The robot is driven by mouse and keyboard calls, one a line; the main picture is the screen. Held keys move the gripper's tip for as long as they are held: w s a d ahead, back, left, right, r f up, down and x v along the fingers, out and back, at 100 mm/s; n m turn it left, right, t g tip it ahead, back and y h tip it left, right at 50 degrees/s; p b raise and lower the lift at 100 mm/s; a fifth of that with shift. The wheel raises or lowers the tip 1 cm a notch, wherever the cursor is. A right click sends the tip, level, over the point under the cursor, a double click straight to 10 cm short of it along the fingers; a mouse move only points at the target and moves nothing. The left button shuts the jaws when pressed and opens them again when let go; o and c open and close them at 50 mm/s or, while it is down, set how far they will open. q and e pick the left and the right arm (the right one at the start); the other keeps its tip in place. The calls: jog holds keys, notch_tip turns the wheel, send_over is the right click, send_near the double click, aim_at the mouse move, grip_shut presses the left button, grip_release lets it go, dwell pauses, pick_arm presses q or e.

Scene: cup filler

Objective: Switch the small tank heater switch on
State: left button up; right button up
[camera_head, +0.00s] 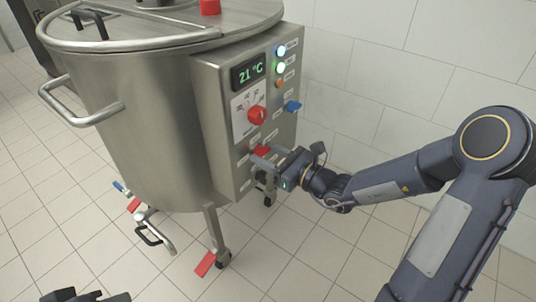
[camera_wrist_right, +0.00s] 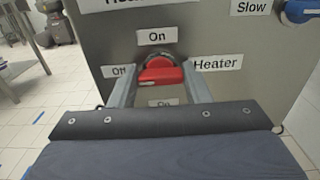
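The small tank (camera_head: 160,130) is a steel vessel with a control box on its right side. The red heater switch (camera_head: 262,151) sits low on the box. It also shows in the right wrist view (camera_wrist_right: 161,75), its handle lying level, with "Off" at left, "On" above and below, and "Heater" at right. My right gripper (camera_head: 265,158) is at the panel; its two fingers (camera_wrist_right: 160,82) stand at both ends of the handle with no clear gap, so it looks shut on the switch. Only a dark piece of my left gripper (camera_head: 92,296) shows at the bottom edge; its fingers cannot be made out.
A steel handle (camera_head: 80,115) juts from the tank's left. Tiled floor (camera_head: 300,270) lies open in front.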

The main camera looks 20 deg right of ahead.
jog(key=shift+c, duration=0.7)
jog(key=shift+r+m+p, duration=0.1)
jog(key=shift+m+p, duration=0.2)
jog(key=shift+p, duration=0.25)
jog(key=m+p, duration=1.3)
jog(key=p, duration=0.4)
jog(key=shift+d+m, duration=0.1)
jog(key=shift+m, duration=0.3)
jog(key=shift+f+m+p, duration=0.25)
jog(key=shift+m+p, duration=1.25)
jog(key=shift+m, duration=0.3)
jog(key=o, duration=1)
